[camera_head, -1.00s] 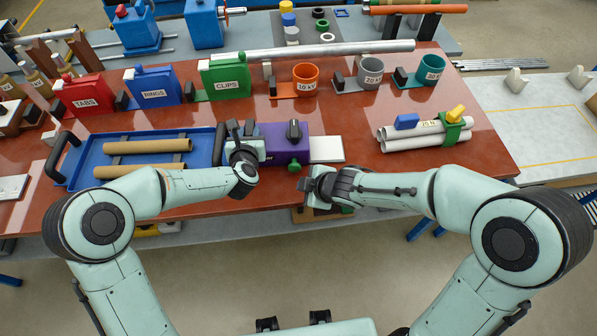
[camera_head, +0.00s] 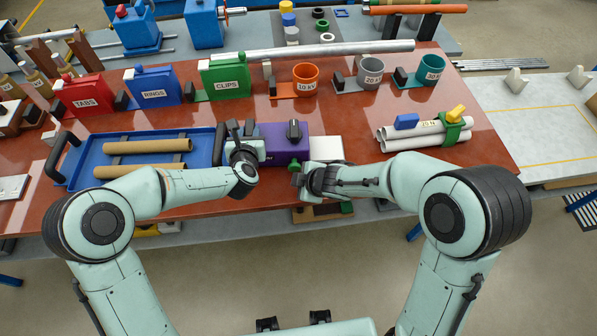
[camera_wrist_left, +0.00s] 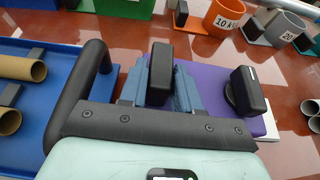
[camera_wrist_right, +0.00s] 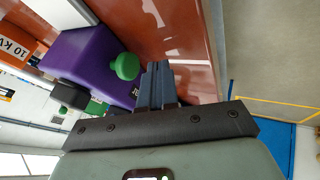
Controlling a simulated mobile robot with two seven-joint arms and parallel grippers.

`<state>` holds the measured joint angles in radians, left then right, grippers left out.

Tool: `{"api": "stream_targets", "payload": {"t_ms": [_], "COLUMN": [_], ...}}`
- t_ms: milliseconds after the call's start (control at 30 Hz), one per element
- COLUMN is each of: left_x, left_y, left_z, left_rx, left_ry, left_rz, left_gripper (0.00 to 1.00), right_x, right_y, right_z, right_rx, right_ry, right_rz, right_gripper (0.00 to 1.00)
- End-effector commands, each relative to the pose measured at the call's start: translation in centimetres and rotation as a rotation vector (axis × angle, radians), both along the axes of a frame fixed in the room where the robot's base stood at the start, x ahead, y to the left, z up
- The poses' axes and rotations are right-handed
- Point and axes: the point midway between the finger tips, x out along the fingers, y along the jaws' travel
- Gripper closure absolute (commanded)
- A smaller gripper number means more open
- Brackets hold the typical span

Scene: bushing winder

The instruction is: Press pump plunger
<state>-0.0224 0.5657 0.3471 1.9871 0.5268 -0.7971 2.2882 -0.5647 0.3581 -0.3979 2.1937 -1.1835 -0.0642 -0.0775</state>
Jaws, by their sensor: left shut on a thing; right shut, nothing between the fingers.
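A purple box (camera_head: 285,142) stands at the table's front edge, with a black knob (camera_head: 294,131) on top. A round green knob (camera_wrist_right: 127,66) sticks out of its front face; I take it for the pump plunger. My left gripper (camera_wrist_left: 160,88) is shut on a black upright block (camera_wrist_left: 161,62) at the purple box's left side. My right gripper (camera_wrist_right: 156,78) is shut and empty. Its fingertips are close beside the green knob in the right wrist view; I cannot tell whether they touch. In the head view the right gripper (camera_head: 301,182) is just in front of the box.
A blue tray (camera_head: 85,163) with cardboard tubes (camera_head: 148,146) and a black handle lies left of the box. A white plate (camera_head: 327,148) lies right of it. Labelled boxes and cups stand behind. White tubes (camera_head: 425,136) lie farther right. The red table between is clear.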

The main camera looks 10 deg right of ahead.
Motion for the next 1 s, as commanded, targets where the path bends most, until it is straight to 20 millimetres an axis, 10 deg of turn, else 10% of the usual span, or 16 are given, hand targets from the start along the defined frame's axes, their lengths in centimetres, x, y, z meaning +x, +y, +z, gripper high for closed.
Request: {"api": "stream_targets", "payload": {"t_ms": [1000], "left_x": [0.0], "left_y": [0.0], "left_z": [0.1], "left_rx": [0.0], "left_ry": [-0.003], "left_rz": [0.0], "left_gripper": [1.0], "right_x": [2.7], "right_y": [-0.3], "right_z": [0.1], "right_rx": [0.0], "right_ry": [-0.003], "right_rz": [-0.003], "right_gripper": [1.0]}}
